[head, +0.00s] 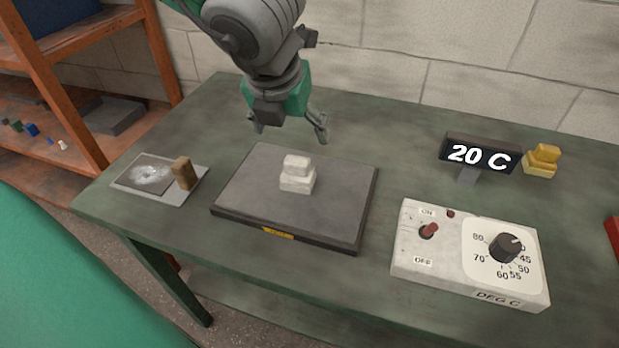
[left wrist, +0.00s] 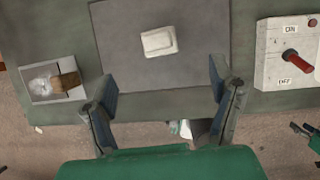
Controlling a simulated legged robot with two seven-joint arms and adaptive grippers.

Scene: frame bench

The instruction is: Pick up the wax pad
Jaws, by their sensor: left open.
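A small white two-tier block (head: 297,174) sits on the dark grey plate (head: 335,215) in the middle of the bench. A similar yellow two-tier block (head: 542,161) stands at the back right, beside the display. I cannot tell from looks alone which is the wax pad. My left gripper (head: 290,134) is open and empty above the plate's back edge, behind and above the white block, not touching it. In the left wrist view the white block (left wrist: 159,41) lies beyond and between the spread fingers (left wrist: 160,85).
A control box (head: 470,252) with a red switch and a dial stands at the front right. Behind it is a display (head: 480,154) reading 20 C. At left, a tray (head: 160,192) holds white powder and a brown block (head: 183,173). An orange shelf (head: 60,75) stands beyond.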

